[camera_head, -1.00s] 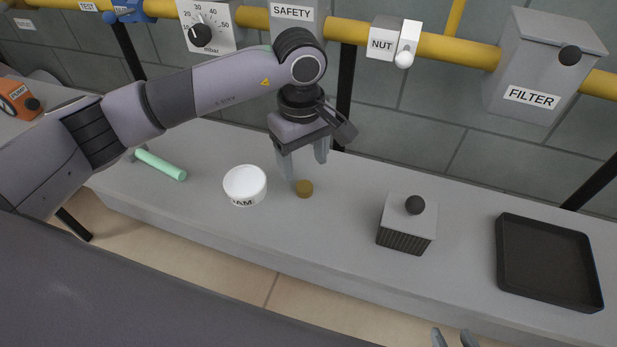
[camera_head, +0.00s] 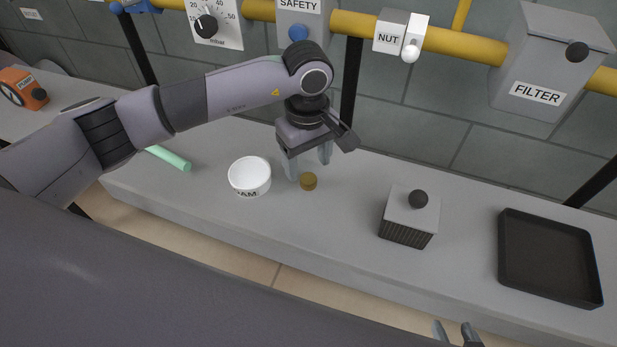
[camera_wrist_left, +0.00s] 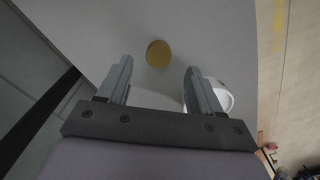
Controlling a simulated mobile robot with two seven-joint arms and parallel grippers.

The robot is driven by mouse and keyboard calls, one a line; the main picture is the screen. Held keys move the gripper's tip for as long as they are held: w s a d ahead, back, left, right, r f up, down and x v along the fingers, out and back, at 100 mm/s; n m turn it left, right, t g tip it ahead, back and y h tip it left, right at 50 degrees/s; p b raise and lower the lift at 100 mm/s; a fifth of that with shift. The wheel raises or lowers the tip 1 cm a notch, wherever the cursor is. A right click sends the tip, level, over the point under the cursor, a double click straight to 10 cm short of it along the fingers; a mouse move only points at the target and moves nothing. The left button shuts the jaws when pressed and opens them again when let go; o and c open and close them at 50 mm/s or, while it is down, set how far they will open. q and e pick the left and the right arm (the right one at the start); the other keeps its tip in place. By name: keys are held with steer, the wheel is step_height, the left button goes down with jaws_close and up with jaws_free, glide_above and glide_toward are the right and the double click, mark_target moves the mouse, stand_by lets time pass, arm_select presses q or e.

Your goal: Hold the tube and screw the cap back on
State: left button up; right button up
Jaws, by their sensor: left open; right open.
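A small round brass-coloured cap (camera_head: 308,181) lies on the grey bench. It also shows in the left wrist view (camera_wrist_left: 158,54), ahead of and between the fingertips. My left gripper (camera_head: 308,167) is open and empty, pointing down just above and behind the cap, apart from it. A green tube (camera_head: 170,158) lies on the bench at the left, partly hidden behind my left arm. My right gripper (camera_head: 456,333) shows only its fingertips at the bottom edge of the head view. It is open, with nothing seen between the fingers.
A white round tub (camera_head: 250,176) stands left of the cap. A grey box with a black knob (camera_head: 408,215) and a black tray (camera_head: 550,258) stand to the right. Behind the bench run a yellow pipe (camera_head: 460,47) and a filter box (camera_head: 545,70). Bench between tub and box is mostly clear.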

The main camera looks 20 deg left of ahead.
mark_target(308, 178)
arm_select(q)
step_height(308, 178, down, 4)
steer(key=shift+f, duration=0.1)
steer(key=shift+w, duration=0.1)
steer(key=shift+c, duration=0.3)
steer(key=c, duration=1)
steer(key=shift+c, duration=0.2)
step_height(308, 178, up, 20)
steer(key=shift+b, duration=0.4)
